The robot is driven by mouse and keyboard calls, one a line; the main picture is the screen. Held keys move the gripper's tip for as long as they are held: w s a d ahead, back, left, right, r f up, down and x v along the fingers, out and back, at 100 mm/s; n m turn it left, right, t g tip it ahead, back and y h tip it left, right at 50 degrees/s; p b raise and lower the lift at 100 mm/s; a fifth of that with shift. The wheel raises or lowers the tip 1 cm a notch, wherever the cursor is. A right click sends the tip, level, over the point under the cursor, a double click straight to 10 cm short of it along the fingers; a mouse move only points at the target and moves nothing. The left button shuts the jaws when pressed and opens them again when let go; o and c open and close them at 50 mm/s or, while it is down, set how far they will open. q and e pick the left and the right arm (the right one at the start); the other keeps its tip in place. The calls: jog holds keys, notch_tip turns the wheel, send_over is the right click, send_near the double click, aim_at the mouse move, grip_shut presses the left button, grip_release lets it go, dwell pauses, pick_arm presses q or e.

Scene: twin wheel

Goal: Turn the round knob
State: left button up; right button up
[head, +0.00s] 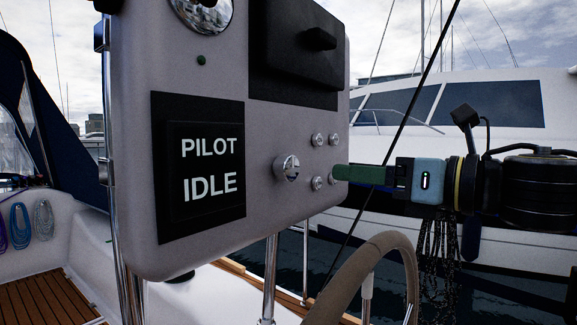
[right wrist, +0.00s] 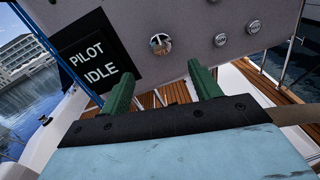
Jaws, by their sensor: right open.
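The round knob (head: 287,168) is a small shiny metal knob on the grey console panel (head: 270,125), right of the black display reading "PILOT IDLE" (head: 205,168). In the right wrist view the knob (right wrist: 160,44) is above the gap between my fingers. My right gripper (head: 338,173) comes in from the right in the head view, its green fingers right of the knob and apart from it. In the right wrist view the fingers (right wrist: 160,82) are spread with nothing between them. My left gripper is not in view.
Several small metal buttons (head: 318,139) sit right of the knob, close to my right fingertips. A black box-like fitting (head: 297,50) juts out above. A steering wheel rim (head: 375,260) stands below the panel.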

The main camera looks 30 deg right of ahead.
aim_at(292, 168)
jog(key=p+x, duration=0.8)
jog(key=x, duration=0.1)
jog(key=shift+w+a+r, duration=0.15)
jog(key=shift+w, duration=0.2)
jog(key=shift+w+p, duration=0.5)
jog(key=shift+w, duration=0.1)
pick_arm(q)
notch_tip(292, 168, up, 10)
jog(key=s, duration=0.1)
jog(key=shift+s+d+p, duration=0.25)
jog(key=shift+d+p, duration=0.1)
jog(key=shift+p, duration=0.05)
pick_arm(e)
jog(key=shift+w+a, duration=0.35)
jog(key=shift+w, duration=0.3)
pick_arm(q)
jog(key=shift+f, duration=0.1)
pick_arm(e)
jog(key=c, duration=1)
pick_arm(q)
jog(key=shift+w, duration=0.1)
